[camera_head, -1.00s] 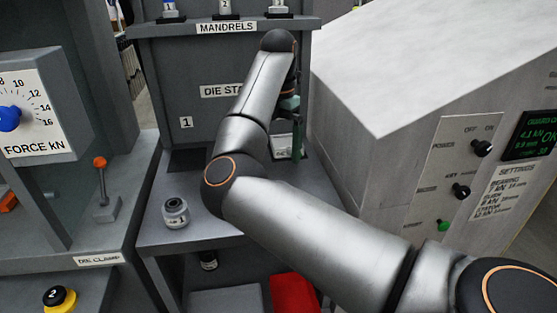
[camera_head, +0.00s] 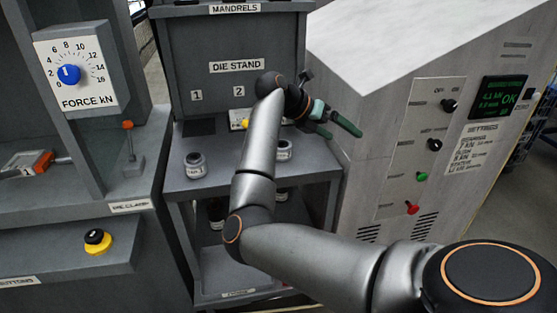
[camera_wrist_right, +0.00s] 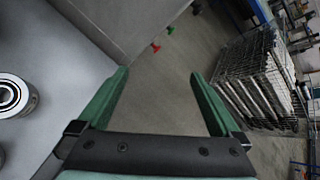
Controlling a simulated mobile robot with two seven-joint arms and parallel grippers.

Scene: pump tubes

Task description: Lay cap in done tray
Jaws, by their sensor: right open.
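My right gripper (camera_head: 345,131) is at the right edge of the die stand's shelf, beside the grey machine cabinet. Its green fingers are apart with nothing between them; the right wrist view (camera_wrist_right: 158,76) shows only floor in the gap. I cannot pick out a cap or a done tray in these views. My left gripper is out of view.
A grey ring-shaped die (camera_head: 195,165) stands on the shelf (camera_head: 215,180), with another (camera_head: 284,150) partly behind my right arm. The cabinet (camera_head: 385,75) closes off the right. The right wrist view shows a wire cage (camera_wrist_right: 262,85) over open floor.

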